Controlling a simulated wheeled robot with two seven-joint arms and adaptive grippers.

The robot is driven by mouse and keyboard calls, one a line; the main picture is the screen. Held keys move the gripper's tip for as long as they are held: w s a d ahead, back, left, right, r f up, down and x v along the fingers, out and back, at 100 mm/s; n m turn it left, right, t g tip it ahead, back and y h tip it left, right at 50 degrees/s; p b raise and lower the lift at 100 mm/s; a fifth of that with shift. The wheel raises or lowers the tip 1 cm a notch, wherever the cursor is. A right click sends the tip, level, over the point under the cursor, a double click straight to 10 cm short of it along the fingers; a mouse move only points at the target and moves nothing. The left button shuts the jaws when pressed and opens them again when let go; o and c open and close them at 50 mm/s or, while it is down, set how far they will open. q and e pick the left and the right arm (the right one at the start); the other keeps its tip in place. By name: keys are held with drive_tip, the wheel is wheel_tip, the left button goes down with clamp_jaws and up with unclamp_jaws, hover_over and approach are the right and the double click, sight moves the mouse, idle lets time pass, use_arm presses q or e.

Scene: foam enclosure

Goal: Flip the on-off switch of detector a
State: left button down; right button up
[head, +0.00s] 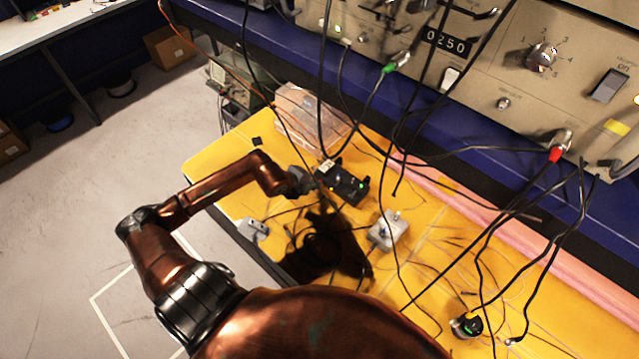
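A small black box (345,184) with small lit spots lies on the yellow bench top, near the middle of the view. I cannot read a label that tells whether it is detector a, and I cannot make out its switch. My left gripper (306,181) is at the left end of this box, very close to it. Its fingers are small and dark, so I cannot tell whether they are open or whether they touch the box. My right gripper is not in view.
A grey metal box (388,231) and a smaller grey box (253,229) lie on the yellow bench (215,165). A clear plastic bin (310,112) stands behind. Black cables hang from the instrument panel (480,75) across the bench. A round dark device (466,326) is at lower right.

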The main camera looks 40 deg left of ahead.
use_arm(q)
drive_tip(key=shift+w, duration=0.15)
drive_tip(key=shift+r, duration=0.1)
drive_tip(key=shift+s+r+p, duration=0.25)
drive_tip(key=shift+p, duration=0.2)
drive_tip(key=shift+s+p+v, duration=0.2)
drive_tip(key=shift+p+v, duration=0.9)
drive_tip(key=shift+v, duration=0.35)
drive_tip(key=shift+s+f, duration=0.15)
drive_tip(key=v, duration=1.1)
drive_tip(key=shift+r, duration=0.3)
drive_tip(key=shift+s, duration=0.15)
